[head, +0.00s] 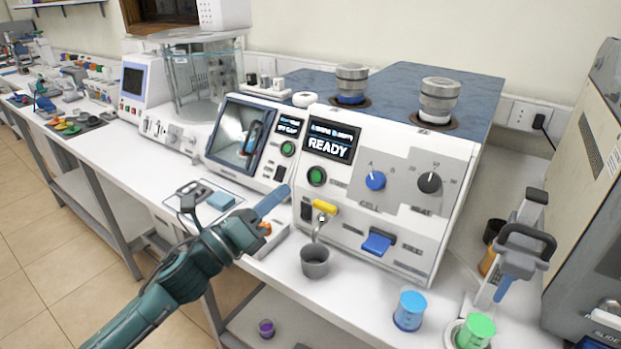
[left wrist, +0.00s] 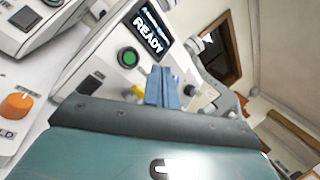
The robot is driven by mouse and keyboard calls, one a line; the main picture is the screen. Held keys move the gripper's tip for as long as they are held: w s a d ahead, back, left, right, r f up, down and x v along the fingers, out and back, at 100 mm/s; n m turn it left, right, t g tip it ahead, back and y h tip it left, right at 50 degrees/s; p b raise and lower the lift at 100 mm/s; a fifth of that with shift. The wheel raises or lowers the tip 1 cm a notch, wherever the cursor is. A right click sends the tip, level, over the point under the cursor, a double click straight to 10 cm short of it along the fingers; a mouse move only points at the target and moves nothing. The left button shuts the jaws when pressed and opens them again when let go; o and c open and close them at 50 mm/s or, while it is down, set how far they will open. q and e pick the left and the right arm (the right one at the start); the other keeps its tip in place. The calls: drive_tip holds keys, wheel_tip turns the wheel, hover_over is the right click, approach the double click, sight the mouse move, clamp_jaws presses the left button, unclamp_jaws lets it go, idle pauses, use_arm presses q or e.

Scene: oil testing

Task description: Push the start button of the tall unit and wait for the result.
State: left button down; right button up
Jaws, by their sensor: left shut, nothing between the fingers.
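The white unit with the dark display (head: 331,140) reading READY stands right of centre in the head view. Its round green button (head: 317,176) is below the display, and the button also shows in the left wrist view (left wrist: 128,57). My left gripper (head: 284,191) is shut and empty, its blue fingers pointing up and right towards the unit's front panel. The fingertips are a little left of and below the green button in the head view, apart from it. In the left wrist view the shut fingers (left wrist: 162,86) lie right of and below the button. My right gripper is not in view.
On the same panel are a blue knob (head: 376,180), a black knob (head: 429,183), a yellow lever (head: 325,206) and a blue tab (head: 378,243). A grey cup (head: 315,262) is below the lever. A smaller unit with its own green button (head: 288,148) stands close on the left.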

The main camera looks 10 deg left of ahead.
sight(316, 177)
use_arm(q)
wheel_tip(316, 177, up, 2)
drive_tip(key=m+h, duration=0.1)
drive_tip(key=m, duration=0.2)
drive_tip(key=shift+r, duration=0.1)
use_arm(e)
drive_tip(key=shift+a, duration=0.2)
use_arm(q)
drive_tip(key=shift+w, duration=0.15)
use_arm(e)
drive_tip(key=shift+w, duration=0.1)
use_arm(q)
drive_tip(key=w+d+f+b, duration=0.1)
drive_tip(key=w, duration=0.1)
drive_tip(key=w+f+b, duration=0.1)
drive_tip(key=w, duration=0.2)
drive_tip(key=w+d+f+b, duration=0.1)
drive_tip(key=w, duration=0.1)
drive_tip(key=shift+w+d+f+b, duration=0.15)
drive_tip(key=shift+d+f+b, duration=0.15)
drive_tip(key=shift+f, duration=0.1)
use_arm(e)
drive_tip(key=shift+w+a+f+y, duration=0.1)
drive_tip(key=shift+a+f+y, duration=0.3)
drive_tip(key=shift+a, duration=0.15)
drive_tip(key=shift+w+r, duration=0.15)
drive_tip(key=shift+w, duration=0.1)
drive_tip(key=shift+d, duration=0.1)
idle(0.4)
